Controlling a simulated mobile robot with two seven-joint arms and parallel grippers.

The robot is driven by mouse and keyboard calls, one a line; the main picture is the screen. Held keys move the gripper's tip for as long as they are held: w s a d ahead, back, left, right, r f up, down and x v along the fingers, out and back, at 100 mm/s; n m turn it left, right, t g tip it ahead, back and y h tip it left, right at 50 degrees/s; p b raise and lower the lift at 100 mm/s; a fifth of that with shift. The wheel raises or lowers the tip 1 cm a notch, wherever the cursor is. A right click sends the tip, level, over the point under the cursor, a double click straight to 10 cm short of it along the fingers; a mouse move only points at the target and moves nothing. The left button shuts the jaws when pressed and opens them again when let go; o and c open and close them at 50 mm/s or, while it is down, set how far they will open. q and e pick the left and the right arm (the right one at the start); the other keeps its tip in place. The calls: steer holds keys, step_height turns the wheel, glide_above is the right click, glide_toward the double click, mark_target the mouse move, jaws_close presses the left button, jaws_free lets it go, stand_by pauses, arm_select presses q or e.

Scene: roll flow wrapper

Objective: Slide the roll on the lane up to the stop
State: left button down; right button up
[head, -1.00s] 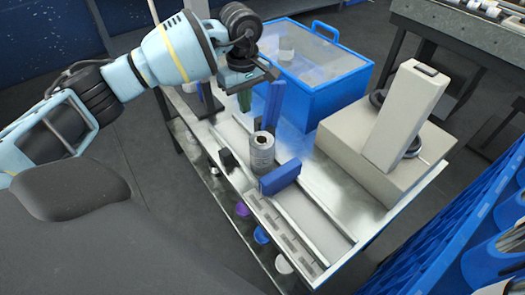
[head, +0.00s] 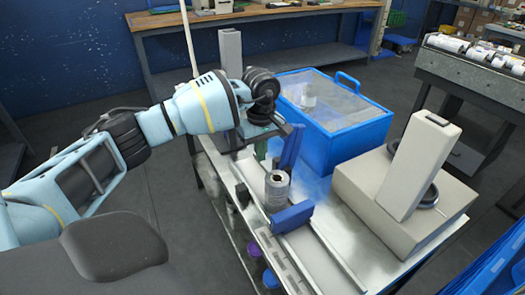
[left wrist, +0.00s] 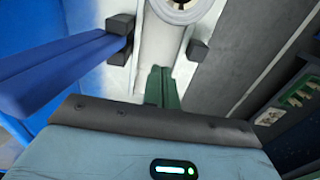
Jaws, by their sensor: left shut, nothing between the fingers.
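The grey roll (head: 277,190) stands upright on the pale lane (head: 325,262). A blue block (head: 292,217) lies across the lane just in front of it and hides part of its base; I cannot tell whether they touch. My left gripper (head: 261,150) is behind the roll, its green fingers shut and empty, pointing down. In the left wrist view the fingers (left wrist: 162,88) are together below the roll (left wrist: 165,40) in the picture, in line with it; contact is unclear. My right gripper is not in view.
A blue upright bar (head: 291,148) stands beside the lane, close to my left gripper. A blue bin with a clear lid (head: 335,95) and a beige machine (head: 405,190) stand to the right. Dark small blocks (left wrist: 198,50) flank the lane in the left wrist view.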

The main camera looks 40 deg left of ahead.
mark_target(274, 187)
arm_select(q)
step_height(274, 187, down, 7)
steer(key=shift+r, duration=0.15)
steer(key=d, duration=0.1)
steer(key=s+d+p, duration=0.1)
steer(key=d, duration=0.1)
steer(key=shift+s+r, duration=0.1)
steer(key=shift+s+d, duration=0.15)
steer(key=shift+d, duration=0.15)
steer(key=d, duration=0.1)
steer(key=s+d+p, duration=0.1)
steer(key=shift+d, duration=0.35)
steer(key=shift+s+d, duration=0.15)
steer(key=shift+d, duration=0.1)
steer(key=shift+a, duration=0.1)
